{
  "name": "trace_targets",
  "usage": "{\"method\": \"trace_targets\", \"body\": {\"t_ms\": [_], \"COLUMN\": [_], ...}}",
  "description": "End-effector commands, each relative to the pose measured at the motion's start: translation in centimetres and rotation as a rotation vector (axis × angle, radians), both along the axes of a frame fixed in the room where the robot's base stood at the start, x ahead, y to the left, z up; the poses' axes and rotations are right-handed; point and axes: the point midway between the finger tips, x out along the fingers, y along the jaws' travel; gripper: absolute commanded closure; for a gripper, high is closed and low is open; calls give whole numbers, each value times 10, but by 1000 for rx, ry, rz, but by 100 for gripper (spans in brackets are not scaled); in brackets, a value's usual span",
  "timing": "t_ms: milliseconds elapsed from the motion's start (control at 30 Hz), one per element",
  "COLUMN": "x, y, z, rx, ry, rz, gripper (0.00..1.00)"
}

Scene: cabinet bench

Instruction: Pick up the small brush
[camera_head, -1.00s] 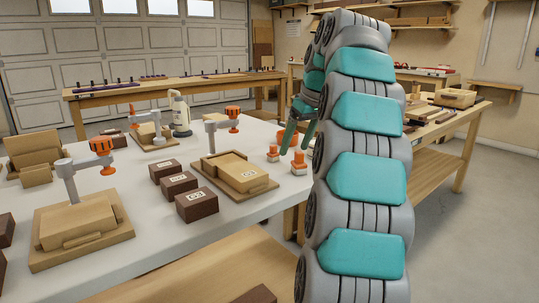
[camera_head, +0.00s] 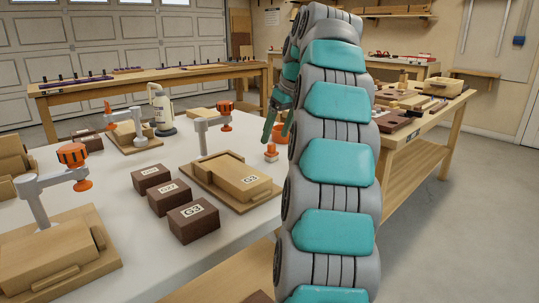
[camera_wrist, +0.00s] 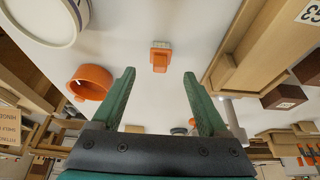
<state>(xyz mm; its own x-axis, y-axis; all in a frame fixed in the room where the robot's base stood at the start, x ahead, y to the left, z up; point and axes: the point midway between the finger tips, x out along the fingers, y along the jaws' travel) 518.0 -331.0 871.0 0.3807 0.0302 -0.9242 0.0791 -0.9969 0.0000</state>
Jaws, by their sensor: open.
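The small brush (camera_wrist: 160,56) shows in the wrist view as an orange block with a pale bristle strip, on the white tabletop. It lies beyond my gripper (camera_wrist: 159,76), roughly centred between the two green fingers, which are apart with nothing between them. In the head view, a small orange piece with a pale base (camera_head: 271,153) stands on the table just left of my arm; I cannot tell if it is the same brush. My gripper (camera_head: 277,125) is above the table there, its fingers partly hidden by my arm.
An orange cup-like ring (camera_wrist: 91,82) and a round white container (camera_wrist: 42,18) lie left in the wrist view. A wooden tray with a box (camera_head: 238,179), dark labelled blocks (camera_head: 192,220) and orange-topped clamps (camera_head: 73,154) stand on the bench. Clear tabletop surrounds the brush.

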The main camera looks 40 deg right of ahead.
Motion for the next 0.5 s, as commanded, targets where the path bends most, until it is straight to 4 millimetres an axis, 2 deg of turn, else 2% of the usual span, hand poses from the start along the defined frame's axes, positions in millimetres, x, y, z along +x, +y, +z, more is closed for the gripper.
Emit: {"method": "trace_targets", "body": {"t_ms": [267,500], "x": [4,10], "y": [1,1], "z": [-12,-34], "rx": [2,5], "ry": [3,4], "rz": [0,-1], "gripper": [23,23]}}
